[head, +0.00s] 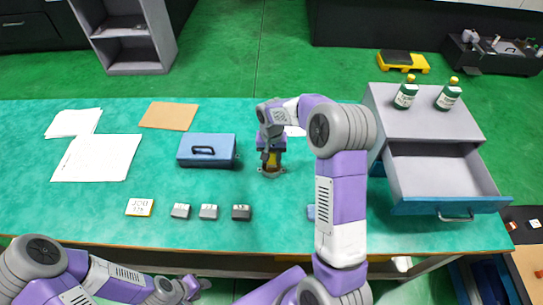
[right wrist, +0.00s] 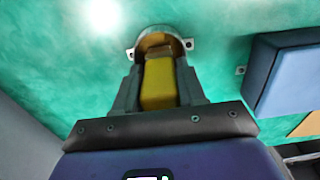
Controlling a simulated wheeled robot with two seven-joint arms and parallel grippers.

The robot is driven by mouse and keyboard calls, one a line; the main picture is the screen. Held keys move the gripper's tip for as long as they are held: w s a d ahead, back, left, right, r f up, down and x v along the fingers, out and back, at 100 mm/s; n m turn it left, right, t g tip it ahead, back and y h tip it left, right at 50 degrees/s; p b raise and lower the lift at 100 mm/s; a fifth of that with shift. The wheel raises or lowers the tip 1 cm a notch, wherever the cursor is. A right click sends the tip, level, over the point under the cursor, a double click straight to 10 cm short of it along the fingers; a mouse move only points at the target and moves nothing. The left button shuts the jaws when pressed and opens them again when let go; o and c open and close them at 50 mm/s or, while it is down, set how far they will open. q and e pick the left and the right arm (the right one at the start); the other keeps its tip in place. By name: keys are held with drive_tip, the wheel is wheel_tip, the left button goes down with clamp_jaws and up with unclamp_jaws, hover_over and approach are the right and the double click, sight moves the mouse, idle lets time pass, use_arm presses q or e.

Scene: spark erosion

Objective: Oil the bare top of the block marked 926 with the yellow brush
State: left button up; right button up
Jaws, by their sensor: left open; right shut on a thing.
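My right gripper (head: 271,158) points down at the middle of the bench. It is shut on the yellow brush (right wrist: 158,85), whose far end sits in or just over a round holder with side tabs (right wrist: 160,38). The holder also shows in the head view (head: 271,173). Three small grey blocks stand in a row near the front edge: left (head: 180,211), middle (head: 208,212) and right (head: 241,212). Their marks are too small to read, so I cannot tell which is 926. My left gripper (head: 197,285) is open and empty, low in front of the bench.
A written card (head: 140,207) lies left of the blocks. A blue box with a handle (head: 206,151) stands left of the holder. Papers (head: 97,158) and a brown board (head: 168,115) lie further left. A drawer unit (head: 430,125) with an open drawer (head: 450,207) and bottles (head: 405,95) is right.

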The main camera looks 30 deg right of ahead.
drive_tip(key=shift+r+p, duration=2.65)
drive_tip(key=shift+r, duration=0.85)
drive_tip(key=shift+s+a+f, duration=0.1)
drive_tip(key=shift+a, duration=0.15)
drive_tip(key=s+a+f+n, duration=0.3)
drive_tip(key=s+a+n, duration=0.3)
drive_tip(key=a, duration=0.6)
drive_tip(key=shift+s, duration=1.25)
